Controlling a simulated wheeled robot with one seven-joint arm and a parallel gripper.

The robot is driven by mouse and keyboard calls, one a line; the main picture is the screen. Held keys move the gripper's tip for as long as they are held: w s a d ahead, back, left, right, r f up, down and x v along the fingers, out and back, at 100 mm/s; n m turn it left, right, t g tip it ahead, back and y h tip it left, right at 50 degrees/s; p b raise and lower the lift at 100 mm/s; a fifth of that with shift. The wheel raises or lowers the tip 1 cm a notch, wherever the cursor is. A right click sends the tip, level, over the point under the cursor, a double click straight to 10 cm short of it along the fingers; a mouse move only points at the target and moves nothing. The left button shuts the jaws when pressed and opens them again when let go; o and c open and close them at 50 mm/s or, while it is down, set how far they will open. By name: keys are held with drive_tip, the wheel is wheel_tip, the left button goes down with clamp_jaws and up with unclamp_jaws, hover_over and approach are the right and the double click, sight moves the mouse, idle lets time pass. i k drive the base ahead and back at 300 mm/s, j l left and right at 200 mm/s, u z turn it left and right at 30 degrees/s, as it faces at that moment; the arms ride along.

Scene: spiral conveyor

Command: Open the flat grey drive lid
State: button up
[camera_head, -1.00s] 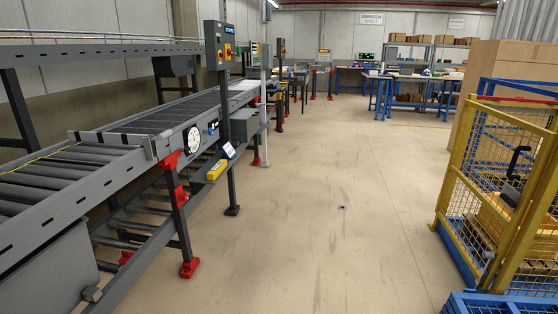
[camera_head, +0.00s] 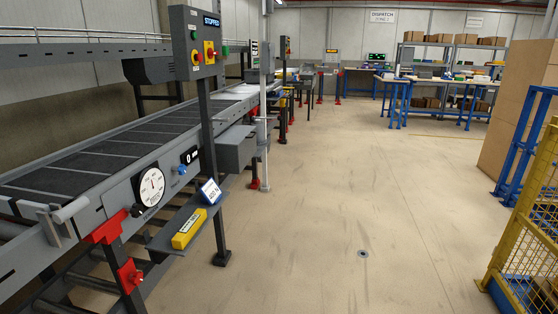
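A grey box-like housing (camera_head: 236,148) is fixed to the aisle side of the conveyor, just past the control post. Its top looks flat and closed, but I cannot tell whether it is the drive lid. The conveyor (camera_head: 118,158) runs along the left, with dark belt sections. A control panel (camera_head: 198,42) on a post reads "STOPPED". My gripper is not in view.
A small shelf on the conveyor side holds a yellow device (camera_head: 189,228) and a blue-and-white sign (camera_head: 210,192). A round dial (camera_head: 150,187) is nearby. Yellow mesh fencing (camera_head: 530,225) stands at right. The middle floor (camera_head: 350,190) is mostly clear.

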sight(235, 134)
drive_tip(key=i, duration=1.85)
drive_tip(key=i+u, duration=0.2)
drive_tip(key=i, duration=0.35)
drive_tip(key=i+l+u, duration=0.25)
drive_tip(key=i, duration=0.25)
drive_tip(key=i+l+u, duration=0.2)
drive_tip(key=i, duration=0.3)
drive_tip(key=i+l+u, duration=0.25)
drive_tip(key=i+l, duration=0.15)
drive_tip(key=i, duration=0.1)
